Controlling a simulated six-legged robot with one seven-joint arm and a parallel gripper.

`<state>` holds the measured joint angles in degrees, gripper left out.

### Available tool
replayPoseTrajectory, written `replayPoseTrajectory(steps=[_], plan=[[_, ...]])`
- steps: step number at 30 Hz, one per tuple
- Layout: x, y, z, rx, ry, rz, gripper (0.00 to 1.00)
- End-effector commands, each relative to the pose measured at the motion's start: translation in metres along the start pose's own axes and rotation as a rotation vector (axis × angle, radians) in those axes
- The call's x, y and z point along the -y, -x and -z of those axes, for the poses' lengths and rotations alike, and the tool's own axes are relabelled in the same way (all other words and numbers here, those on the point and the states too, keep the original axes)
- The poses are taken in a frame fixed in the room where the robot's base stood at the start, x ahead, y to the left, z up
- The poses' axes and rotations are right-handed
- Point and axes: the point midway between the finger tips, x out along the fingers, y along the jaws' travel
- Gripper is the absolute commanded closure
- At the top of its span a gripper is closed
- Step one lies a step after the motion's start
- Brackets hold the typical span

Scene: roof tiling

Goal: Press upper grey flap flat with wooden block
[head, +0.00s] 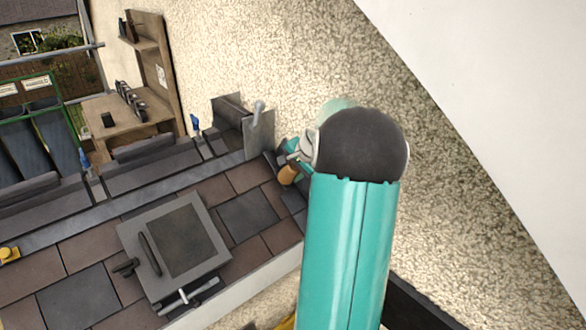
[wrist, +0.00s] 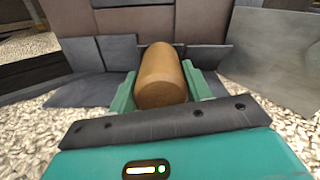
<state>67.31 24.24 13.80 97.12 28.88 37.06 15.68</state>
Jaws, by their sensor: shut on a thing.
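My gripper (head: 295,158) is at the right end of the tiled roof in the head view, partly hidden behind my teal arm. In the wrist view my gripper (wrist: 160,88) has its teal fingers on both sides of a rounded brown wooden block (wrist: 161,75) and is shut on it. The block shows as a small orange-brown piece (head: 288,174) in the head view. An upright grey flap (head: 259,134) stands just left of the gripper. In the wrist view a grey sheet (wrist: 276,60) lies tilted at the right; I cannot tell which piece is the upper flap.
A framed roof hatch (head: 175,245) with a handle sits among brown and grey tiles (head: 248,217). A rough pebbled wall (head: 250,50) rises behind. A wooden bench (head: 125,115) stands at the upper left. Dark tiles (wrist: 155,22) show beyond the block.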

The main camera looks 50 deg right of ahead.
Motion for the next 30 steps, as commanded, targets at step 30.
replayPoseTrajectory(steps=[30], plan=[[0.0,-0.024,0.0,0.001,0.0,0.0,0.74]])
